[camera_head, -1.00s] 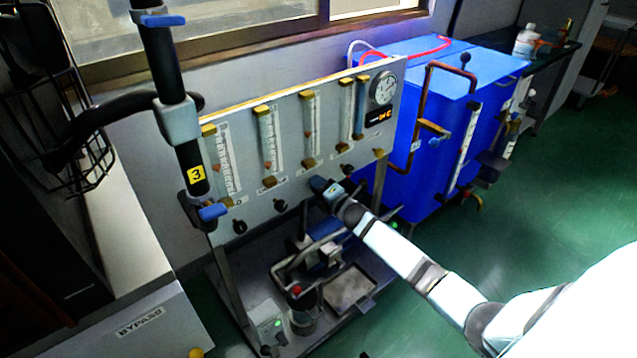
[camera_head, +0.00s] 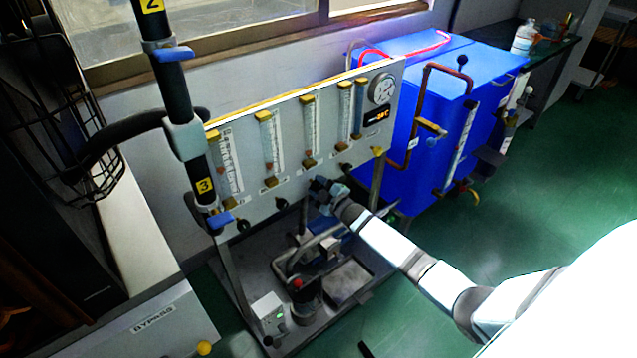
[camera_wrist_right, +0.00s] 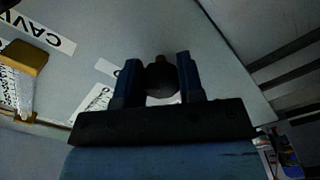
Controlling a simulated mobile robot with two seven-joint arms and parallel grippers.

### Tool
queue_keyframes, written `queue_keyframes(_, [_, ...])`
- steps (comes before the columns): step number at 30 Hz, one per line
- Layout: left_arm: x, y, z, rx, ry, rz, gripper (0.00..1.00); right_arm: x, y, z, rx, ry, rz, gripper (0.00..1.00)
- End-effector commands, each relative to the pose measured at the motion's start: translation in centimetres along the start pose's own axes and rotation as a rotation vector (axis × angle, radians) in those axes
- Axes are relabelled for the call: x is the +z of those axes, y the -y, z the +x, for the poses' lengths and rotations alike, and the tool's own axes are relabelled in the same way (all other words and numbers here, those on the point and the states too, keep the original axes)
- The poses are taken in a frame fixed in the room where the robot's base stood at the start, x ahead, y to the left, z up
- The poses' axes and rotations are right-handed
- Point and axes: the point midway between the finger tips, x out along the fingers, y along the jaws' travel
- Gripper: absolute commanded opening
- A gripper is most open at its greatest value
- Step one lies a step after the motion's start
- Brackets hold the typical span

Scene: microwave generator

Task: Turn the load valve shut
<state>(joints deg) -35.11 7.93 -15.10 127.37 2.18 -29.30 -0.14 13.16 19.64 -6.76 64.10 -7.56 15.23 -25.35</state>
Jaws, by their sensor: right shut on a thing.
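A row of dark round valve knobs runs along the lower part of the grey flowmeter panel (camera_head: 290,160); one knob (camera_head: 243,226) shows at the left and another (camera_head: 281,204) beside it. My right gripper (camera_head: 319,187) is at the panel, below the third flowmeter, and hides the knob there. In the right wrist view, its two blue fingers (camera_wrist_right: 159,78) are on either side of a dark round knob (camera_wrist_right: 161,77), shut on it. I cannot read which valve this knob's label names. My left gripper is out of view.
A blue tank (camera_head: 450,110) stands right of the panel, with a copper pipe (camera_head: 421,110) in front. A black pipe (camera_head: 181,100) with blue-handled valves rises at the left. Green floor is clear at the right.

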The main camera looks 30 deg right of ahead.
Motion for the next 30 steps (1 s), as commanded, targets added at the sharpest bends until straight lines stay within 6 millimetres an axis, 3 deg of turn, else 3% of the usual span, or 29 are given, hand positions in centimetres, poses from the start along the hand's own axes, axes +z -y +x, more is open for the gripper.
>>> queue_keyframes(15, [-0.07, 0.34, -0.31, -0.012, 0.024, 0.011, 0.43, -0.06, 0.15, -0.02, -0.001, 0.001, 0.444, 0.11])
queue_keyframes(30, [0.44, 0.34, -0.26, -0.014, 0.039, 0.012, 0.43, -0.06, 0.29, -0.02, 0.000, 0.000, 0.625, 0.11])
